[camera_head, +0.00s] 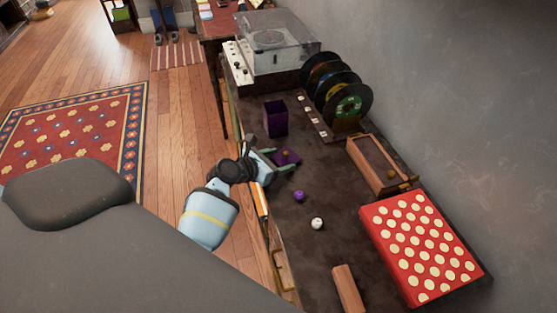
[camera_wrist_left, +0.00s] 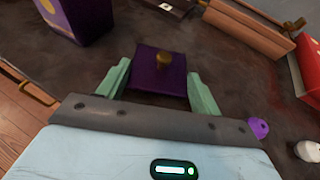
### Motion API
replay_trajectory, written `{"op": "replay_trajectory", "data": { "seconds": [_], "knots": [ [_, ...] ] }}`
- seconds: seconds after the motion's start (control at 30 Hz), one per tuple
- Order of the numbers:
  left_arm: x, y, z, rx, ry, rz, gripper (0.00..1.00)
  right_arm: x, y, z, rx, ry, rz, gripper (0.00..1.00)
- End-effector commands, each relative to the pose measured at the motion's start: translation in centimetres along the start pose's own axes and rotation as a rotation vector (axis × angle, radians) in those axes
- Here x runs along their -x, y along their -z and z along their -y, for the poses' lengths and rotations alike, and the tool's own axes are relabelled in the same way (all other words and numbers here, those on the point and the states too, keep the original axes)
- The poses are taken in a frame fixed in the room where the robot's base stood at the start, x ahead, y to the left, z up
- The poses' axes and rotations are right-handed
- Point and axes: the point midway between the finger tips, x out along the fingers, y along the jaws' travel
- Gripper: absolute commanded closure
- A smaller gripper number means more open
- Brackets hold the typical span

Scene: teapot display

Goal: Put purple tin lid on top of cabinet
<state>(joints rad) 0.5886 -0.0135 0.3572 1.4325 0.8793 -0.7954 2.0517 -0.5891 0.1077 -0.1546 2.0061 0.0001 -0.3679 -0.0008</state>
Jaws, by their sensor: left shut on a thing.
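The purple tin lid (camera_head: 289,155) is a flat, dark purple square with a gold knob, over the dark cabinet top (camera_head: 330,245). My left gripper (camera_head: 279,162) is shut on it, one green finger at each side. In the left wrist view the lid (camera_wrist_left: 150,80) sits between the fingertips (camera_wrist_left: 160,88), knob up. I cannot tell whether the lid touches the cabinet top or is slightly above it. The open purple tin (camera_head: 276,119) stands upright just behind the lid; it also shows in the left wrist view (camera_wrist_left: 85,20). My right gripper is not in view.
A turntable (camera_head: 275,45) and a rack of discs (camera_head: 335,90) stand at the back. A wooden box (camera_head: 378,165) and a red dotted box (camera_head: 420,245) line the wall side.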

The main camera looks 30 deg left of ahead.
Motion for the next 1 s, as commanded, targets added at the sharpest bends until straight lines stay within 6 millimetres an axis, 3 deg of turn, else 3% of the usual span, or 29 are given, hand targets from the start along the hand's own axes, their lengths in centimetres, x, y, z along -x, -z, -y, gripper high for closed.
{"op": "replay_trajectory", "data": {
  "seconds": [0.03,0.07,0.23,0.63,1.0],
  "knots": [
    [-0.1,0.2,0.0,0.001,0.0,-0.001,0.58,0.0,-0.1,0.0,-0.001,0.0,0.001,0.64],
    [-0.1,0.3,0.0,0.001,0.0,-0.001,0.34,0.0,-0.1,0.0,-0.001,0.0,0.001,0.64],
    [-0.1,0.2,0.0,0.001,0.0,-0.001,0.13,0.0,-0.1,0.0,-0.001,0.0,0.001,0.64],
    [0.6,-0.2,0.0,0.0,-0.001,0.0,0.13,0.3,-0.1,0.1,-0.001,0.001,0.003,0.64],
    [7.5,-0.3,0.0,-0.001,-0.002,0.002,0.13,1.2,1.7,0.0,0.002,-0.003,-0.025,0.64]
  ]
}}
